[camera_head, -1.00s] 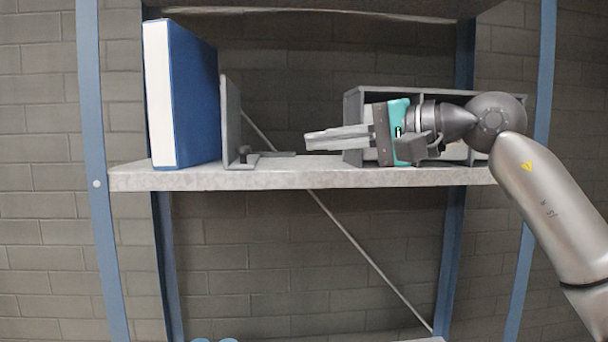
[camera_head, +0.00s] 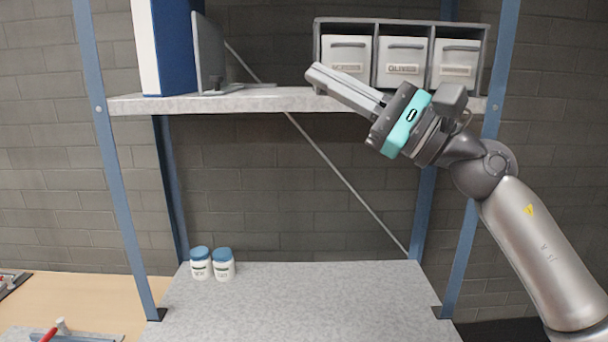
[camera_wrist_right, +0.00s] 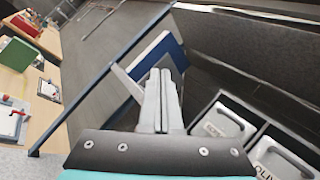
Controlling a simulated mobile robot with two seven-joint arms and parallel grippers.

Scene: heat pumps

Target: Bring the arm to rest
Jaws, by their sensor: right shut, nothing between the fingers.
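My right gripper (camera_head: 345,88) is shut and empty. In the head view it is in front of the upper shelf (camera_head: 270,100), its fingers pointing up and to the left, near the left end of a grey three-bay box. In the right wrist view its two fingers (camera_wrist_right: 161,100) lie together with nothing between them. My right arm reaches in from the lower right. My left gripper is in neither view.
The grey box (camera_head: 401,21) holds three white drawers. A blue binder (camera_head: 178,45) and a grey bookend (camera_head: 209,55) stand at the shelf's left. Two blue-lidded jars (camera_head: 223,265) stand on the lower shelf (camera_head: 310,300), otherwise clear. Blue posts (camera_head: 112,150) frame the rack.

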